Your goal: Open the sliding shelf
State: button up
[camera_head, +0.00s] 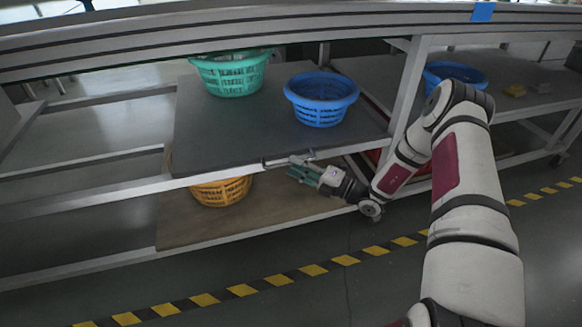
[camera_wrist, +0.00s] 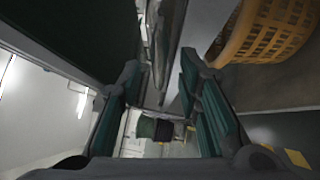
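The sliding shelf (camera_head: 240,130) is a dark grey board on the middle level of the rack, with a metal front edge. A bar handle (camera_head: 275,162) is fixed to that edge. My gripper (camera_head: 296,171) is in front of the shelf edge, close to the right part of the handle. In the wrist view, the two green-padded fingers of my gripper (camera_wrist: 160,85) are spread apart with a clear gap. The metal bar (camera_wrist: 158,45) shows in the gap between them. I cannot tell whether the fingers touch the handle.
A green basket (camera_head: 232,75) and a blue basket (camera_head: 321,98) stand on the sliding shelf. An orange basket (camera_head: 221,191) is on the lower board (camera_head: 200,228). Another blue basket (camera_head: 453,73) stands to the right. The floor with yellow-black tape (camera_head: 278,280) is clear in front.

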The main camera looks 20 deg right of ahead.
jog(key=shift+x, duration=1.2)
grip_shut()
jog(key=shift+s, duration=0.1)
